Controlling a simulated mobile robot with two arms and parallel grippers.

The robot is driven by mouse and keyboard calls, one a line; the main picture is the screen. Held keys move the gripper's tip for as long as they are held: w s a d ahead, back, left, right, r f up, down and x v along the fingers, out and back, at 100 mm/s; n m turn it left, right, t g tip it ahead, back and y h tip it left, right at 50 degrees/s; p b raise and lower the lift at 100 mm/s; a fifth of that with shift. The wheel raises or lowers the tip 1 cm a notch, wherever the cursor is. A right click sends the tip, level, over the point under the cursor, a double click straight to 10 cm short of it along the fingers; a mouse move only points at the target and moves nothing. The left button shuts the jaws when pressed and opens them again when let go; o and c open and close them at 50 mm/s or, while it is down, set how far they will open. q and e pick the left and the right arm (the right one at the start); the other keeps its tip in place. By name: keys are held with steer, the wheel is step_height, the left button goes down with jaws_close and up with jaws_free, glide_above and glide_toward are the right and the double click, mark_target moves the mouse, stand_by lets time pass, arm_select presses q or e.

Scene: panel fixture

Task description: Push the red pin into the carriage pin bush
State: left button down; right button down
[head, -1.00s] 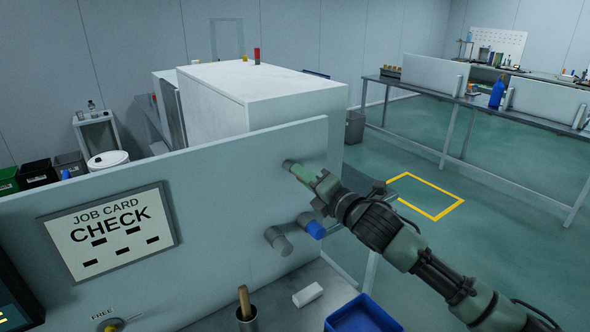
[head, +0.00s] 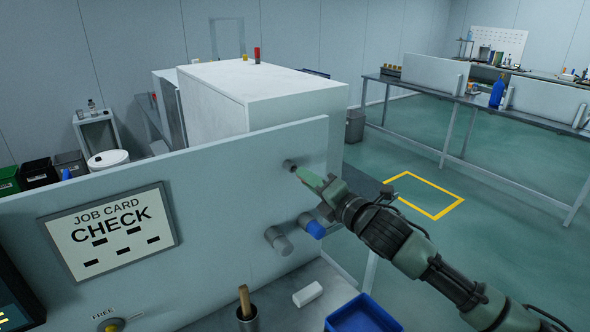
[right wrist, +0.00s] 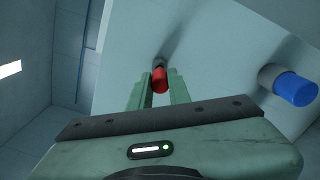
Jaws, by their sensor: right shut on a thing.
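The red pin (right wrist: 159,82) shows in the right wrist view between the fingers of my right gripper (right wrist: 158,88), which is shut on it. The grey bush (right wrist: 160,63) lies just beyond the pin, on the panel face. I cannot tell whether the pin's far end is inside the bush. In the head view my right gripper (head: 301,174) is beside the bush (head: 289,165), near the panel's right end, and its fingers hide the pin. My left gripper is not in view.
A blue-ended cylinder in a grey collar (head: 315,229) and a grey knob (head: 281,243) stick out of the panel (head: 215,210) below my gripper. A blue bin (head: 362,318), a white block (head: 307,294) and a cup with a wooden handle (head: 246,312) stand below.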

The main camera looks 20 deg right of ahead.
steer(key=shift+v, duration=0.8)
steer(key=shift+v, duration=2.45)
